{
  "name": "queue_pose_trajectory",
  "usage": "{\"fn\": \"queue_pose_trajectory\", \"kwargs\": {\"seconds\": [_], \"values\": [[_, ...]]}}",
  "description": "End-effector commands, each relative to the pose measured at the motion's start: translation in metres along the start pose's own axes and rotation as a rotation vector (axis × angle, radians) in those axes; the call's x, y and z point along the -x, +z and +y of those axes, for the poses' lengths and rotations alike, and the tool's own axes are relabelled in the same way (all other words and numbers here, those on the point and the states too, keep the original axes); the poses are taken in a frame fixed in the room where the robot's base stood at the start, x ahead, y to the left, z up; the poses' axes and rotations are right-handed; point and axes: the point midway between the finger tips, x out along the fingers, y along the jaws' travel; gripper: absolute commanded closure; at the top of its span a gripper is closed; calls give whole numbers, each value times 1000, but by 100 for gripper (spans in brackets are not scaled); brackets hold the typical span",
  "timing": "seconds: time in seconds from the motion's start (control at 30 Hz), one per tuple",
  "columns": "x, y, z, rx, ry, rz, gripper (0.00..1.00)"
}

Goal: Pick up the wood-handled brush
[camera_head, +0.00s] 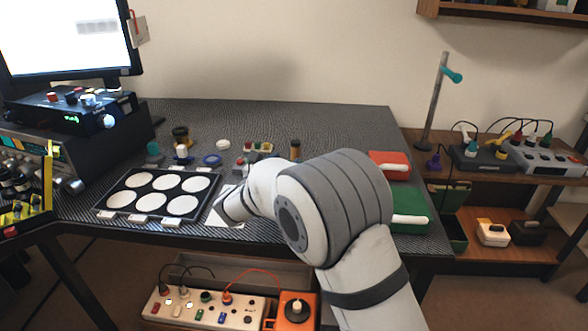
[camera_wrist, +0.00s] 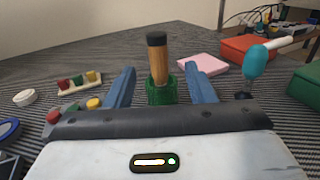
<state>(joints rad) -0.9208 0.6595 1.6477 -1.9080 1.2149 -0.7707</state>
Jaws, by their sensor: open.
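The wood-handled brush (camera_wrist: 158,62) stands upright in the wrist view, with a tan wooden handle and a black top end. Its lower end is at a dark green textured cup-like piece (camera_wrist: 161,95); I cannot tell whether this is a holder or part of the brush. In the head view the brush (camera_head: 295,149) is small, near the table's middle, just behind my arm. My gripper (camera_wrist: 160,70) is open, with one blue finger on each side of the brush in the wrist view. The fingers appear apart from the handle. In the head view my arm hides the gripper's fingers.
A block with coloured knobs (camera_wrist: 79,82) and a white disc (camera_wrist: 25,97) are left. A tray of white discs (camera_head: 160,192) sits at the table's front left.

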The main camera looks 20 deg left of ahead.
Motion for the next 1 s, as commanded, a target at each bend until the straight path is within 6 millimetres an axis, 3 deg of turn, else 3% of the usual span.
{"fn": "queue_pose_trajectory", "kwargs": {"seconds": [0.6, 0.87, 1.0], "values": [[-73, -5, 4, 3, 5, -5, 51], [-74, -4, 4, 3, 7, -4, 51], [-74, -4, 4, 3, 7, -4, 62]]}}
